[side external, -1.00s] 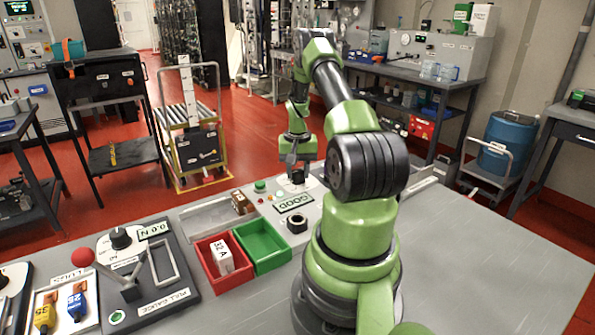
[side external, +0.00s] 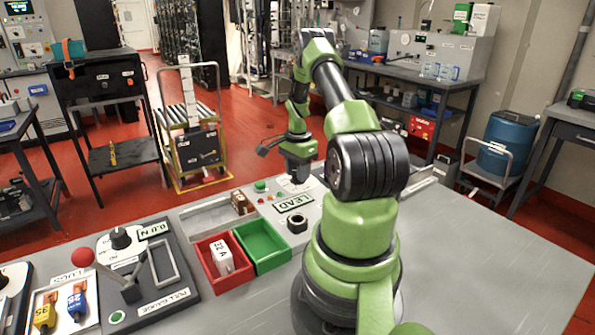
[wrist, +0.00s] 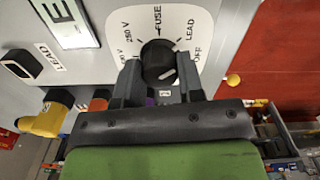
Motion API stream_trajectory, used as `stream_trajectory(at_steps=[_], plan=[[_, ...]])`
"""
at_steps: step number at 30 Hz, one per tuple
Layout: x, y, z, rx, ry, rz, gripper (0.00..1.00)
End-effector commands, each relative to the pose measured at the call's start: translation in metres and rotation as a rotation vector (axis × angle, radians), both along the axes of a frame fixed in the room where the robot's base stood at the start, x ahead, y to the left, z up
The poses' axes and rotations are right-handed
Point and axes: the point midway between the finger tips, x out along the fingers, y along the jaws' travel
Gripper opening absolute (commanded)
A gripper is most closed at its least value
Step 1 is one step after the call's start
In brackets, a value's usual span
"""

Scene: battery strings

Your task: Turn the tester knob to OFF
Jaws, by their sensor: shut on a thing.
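The round black tester knob (wrist: 158,58) sits on a white dial plate (wrist: 205,22) in the wrist view, with labels including 250 V, FUSE, LEAD and OFF around it. A short white mark on the knob lies toward its lower right edge. My gripper (wrist: 158,72) is shut on the knob, with one finger on each side. In the side view my gripper (side external: 298,178) is down at the tester and mostly hides the knob.
A red bin (side external: 207,278) holding a white block labelled 32 A stands beside an empty green bin (side external: 250,267). A pull gauge (side external: 180,297) is at the left. A dark round ring (side external: 297,224) sits near the display. The grey bench (side external: 470,265) is clear at the right.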

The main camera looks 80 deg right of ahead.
Motion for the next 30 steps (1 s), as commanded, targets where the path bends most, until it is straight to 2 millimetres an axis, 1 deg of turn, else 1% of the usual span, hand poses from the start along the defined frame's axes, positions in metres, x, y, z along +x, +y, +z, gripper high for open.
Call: stream_trajectory(at_steps=[3, 11, 13, 22, 25, 30], plan=[[-0.0004, -0.0001, 0.0004, 0.0, 0.001, -0.093, 0.16], [-0.0003, -0.0001, 0.0005, 0.0, 0.001, -0.109, 0.16], [-0.0003, -0.0001, 0.0005, 0.0, 0.001, -0.139, 0.16], [-0.0004, -0.0002, 0.0005, 0.0, 0.0, -0.549, 0.16], [-0.0004, -0.0002, 0.0005, 0.0, 0.0, -0.603, 0.16], [-0.0003, -0.0003, 0.0005, 0.0, 0.0, -0.607, 0.16]])
